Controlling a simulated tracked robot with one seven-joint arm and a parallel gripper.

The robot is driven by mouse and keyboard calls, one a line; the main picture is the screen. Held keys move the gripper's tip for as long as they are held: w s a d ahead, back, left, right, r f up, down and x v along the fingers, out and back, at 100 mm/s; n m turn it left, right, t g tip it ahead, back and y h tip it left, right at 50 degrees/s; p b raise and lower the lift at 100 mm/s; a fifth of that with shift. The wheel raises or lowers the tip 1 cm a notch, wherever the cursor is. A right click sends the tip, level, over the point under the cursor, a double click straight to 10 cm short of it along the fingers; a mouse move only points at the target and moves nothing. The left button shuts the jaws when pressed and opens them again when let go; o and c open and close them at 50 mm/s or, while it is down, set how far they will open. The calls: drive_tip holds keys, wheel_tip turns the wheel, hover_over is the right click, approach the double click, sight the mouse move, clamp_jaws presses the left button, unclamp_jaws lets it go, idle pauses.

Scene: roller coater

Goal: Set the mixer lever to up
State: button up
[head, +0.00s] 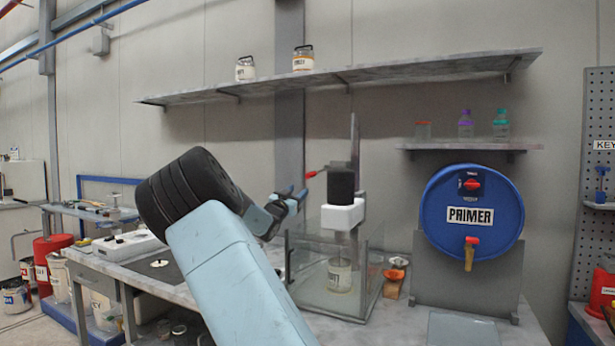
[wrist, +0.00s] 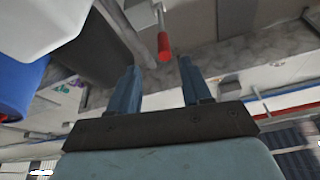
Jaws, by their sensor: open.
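The mixer (head: 341,184) has a black motor and a white block on an upright post above a clear tank. Its lever has a red handle (head: 311,174) that sticks out to the left and slopes slightly down towards its tip. My gripper (head: 293,191) is open and empty, just left of and below the handle in the head view. In the wrist view the red handle (wrist: 164,45) points towards my open gripper (wrist: 159,65), its tip about level with the fingertips and between them in the picture. I cannot see it touch either finger.
The glass tank (head: 362,285) holds a labelled jar (head: 340,274) below the mixer. A blue PRIMER drum (head: 485,230) stands to the right. A long shelf (head: 400,72) with two jars hangs above. Open air lies left of the lever, where my arm is.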

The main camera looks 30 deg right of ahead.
sight(312, 174)
drive_tip(key=shift+h, duration=0.3)
drive_tip(key=x, duration=1.3)
drive_tip(key=shift+w+r, duration=0.3)
drive_tip(key=shift+r, duration=0.1)
drive_tip(key=shift+c, duration=0.2)
clamp_jaws()
